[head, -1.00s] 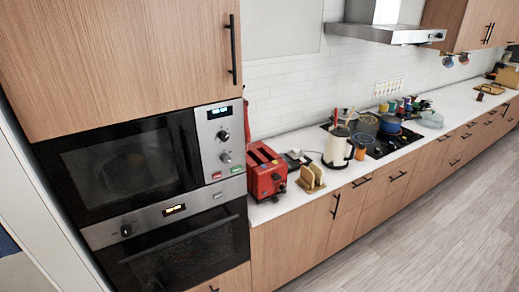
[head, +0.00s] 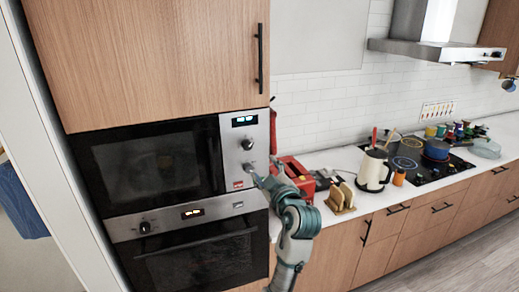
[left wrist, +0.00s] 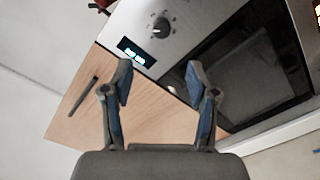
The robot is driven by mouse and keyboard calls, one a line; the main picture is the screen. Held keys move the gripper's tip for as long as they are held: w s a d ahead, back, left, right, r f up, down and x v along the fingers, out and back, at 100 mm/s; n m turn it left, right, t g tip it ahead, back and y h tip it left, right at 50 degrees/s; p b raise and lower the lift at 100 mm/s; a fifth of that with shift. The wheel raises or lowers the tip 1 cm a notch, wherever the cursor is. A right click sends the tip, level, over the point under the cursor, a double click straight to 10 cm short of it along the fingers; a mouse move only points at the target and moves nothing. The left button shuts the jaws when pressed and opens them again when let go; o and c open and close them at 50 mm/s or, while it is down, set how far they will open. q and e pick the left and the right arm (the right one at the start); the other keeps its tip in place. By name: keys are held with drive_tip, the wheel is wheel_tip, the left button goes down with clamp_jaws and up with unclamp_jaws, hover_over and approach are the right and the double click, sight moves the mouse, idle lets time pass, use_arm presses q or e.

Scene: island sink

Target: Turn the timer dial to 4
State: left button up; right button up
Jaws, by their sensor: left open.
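The microwave's control panel (head: 234,130) has a lit display, an upper dial (head: 247,143) and a lower dial (head: 248,168). Neither dial's labels are readable, so I cannot tell which is the timer. In the left wrist view, turned nearly upside down, a round dial (left wrist: 161,27) with small marks around it sits beside the lit display (left wrist: 137,52). My left gripper (head: 262,173) is in front of the panel near the lower dial, partly overlapping it. The wrist view shows its fingers (left wrist: 161,82) spread, with nothing between them and apart from the dial. My right gripper is not in view.
An oven (head: 190,252) with its own knob is below the microwave. A red toaster (head: 292,168) stands on the counter just right of my left gripper. A toast rack (head: 340,196) and a cream kettle (head: 373,172) stand farther right. A handled wooden cabinet (head: 150,60) is above.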

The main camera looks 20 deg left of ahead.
use_arm(q)
drive_tip(key=p, duration=0.2)
approach(249, 149)
drive_tip(key=w+a, duration=0.3)
drive_tip(key=a, duration=0.1)
drive_tip(key=shift+r, duration=0.35)
drive_tip(key=w, duration=0.3)
drive_tip(key=shift+w+d+r, duration=0.1)
drive_tip(key=shift+w+d, duration=0.2)
drive_tip(key=shift+w+p, duration=0.3)
drive_tip(key=shift+w, duration=0.1)
drive_tip(key=shift+a, duration=1.1)
drive_tip(key=shift+w+a+f, duration=0.1)
drive_tip(key=shift+a+f, duration=0.15)
drive_tip(key=shift+a, duration=0.1)
drive_tip(key=c, duration=0.7)
drive_tip(key=shift+w+d+f, duration=0.1)
drive_tip(key=shift+w, duration=0.05)
drive_tip(key=c, duration=0.4)
drive_tip(key=shift+d, duration=0.6)
clamp_jaws()
drive_tip(key=shift+d, duration=0.15)
drive_tip(key=shift+a, duration=0.2)
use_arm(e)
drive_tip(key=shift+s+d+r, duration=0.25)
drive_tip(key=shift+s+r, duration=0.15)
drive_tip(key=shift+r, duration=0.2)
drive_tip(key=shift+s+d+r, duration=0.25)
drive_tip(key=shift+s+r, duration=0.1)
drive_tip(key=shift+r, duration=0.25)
